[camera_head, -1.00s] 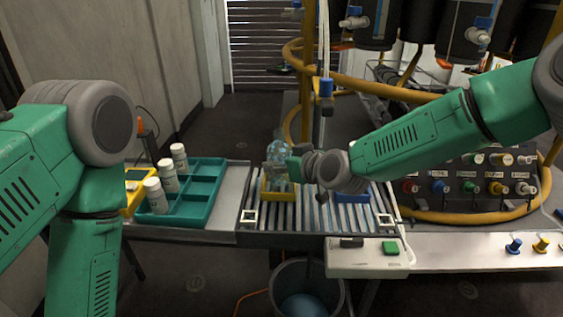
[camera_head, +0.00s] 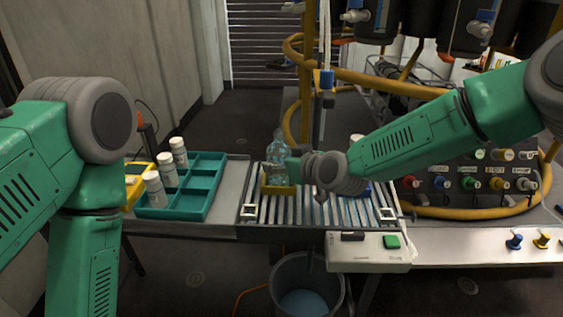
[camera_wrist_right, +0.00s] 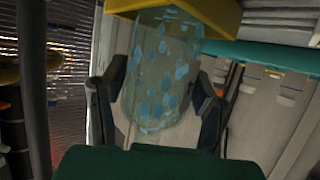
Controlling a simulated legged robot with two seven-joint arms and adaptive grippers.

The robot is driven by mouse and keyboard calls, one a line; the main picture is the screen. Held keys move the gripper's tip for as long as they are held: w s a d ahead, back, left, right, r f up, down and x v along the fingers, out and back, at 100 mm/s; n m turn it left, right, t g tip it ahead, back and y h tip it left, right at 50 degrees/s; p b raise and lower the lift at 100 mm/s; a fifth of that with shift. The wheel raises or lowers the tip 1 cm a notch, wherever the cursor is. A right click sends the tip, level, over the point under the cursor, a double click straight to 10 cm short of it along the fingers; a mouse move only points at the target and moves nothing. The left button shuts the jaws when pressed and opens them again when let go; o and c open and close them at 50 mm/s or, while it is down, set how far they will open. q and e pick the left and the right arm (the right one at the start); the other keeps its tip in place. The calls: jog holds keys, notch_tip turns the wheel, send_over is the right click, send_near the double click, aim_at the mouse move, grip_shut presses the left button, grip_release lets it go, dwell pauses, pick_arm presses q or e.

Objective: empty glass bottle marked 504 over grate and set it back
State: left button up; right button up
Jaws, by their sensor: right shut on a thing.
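A clear bluish glass bottle (camera_head: 277,158) stands upright at the yellow holder (camera_head: 280,190), at the left end of the slatted metal grate (camera_head: 325,212). My right gripper (camera_head: 290,166) reaches in from the right and is shut on the bottle. In the right wrist view, the bottle (camera_wrist_right: 163,75) with blue spots lies between the two dark fingers (camera_wrist_right: 160,95), and part of the yellow holder (camera_wrist_right: 195,12) shows at the top. I cannot read a number on the bottle, nor tell whether its base touches the holder. My left gripper is out of view.
A teal tray (camera_head: 207,183) with white capped bottles (camera_head: 167,173) stands left of the grate. A bucket (camera_head: 306,285) is below. A control box with a green button (camera_head: 391,242) is in front. Yellow hoses (camera_head: 400,85) and a valve panel (camera_head: 470,178) stand behind my right arm.

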jog(key=shift+f, duration=0.15)
jog(key=shift+f, duration=0.2)
jog(key=shift+f, duration=0.1)
dwell(0.5)
jog(key=shift+f, duration=0.25)
jog(key=o, duration=2)
jog(key=shift+r, duration=0.15)
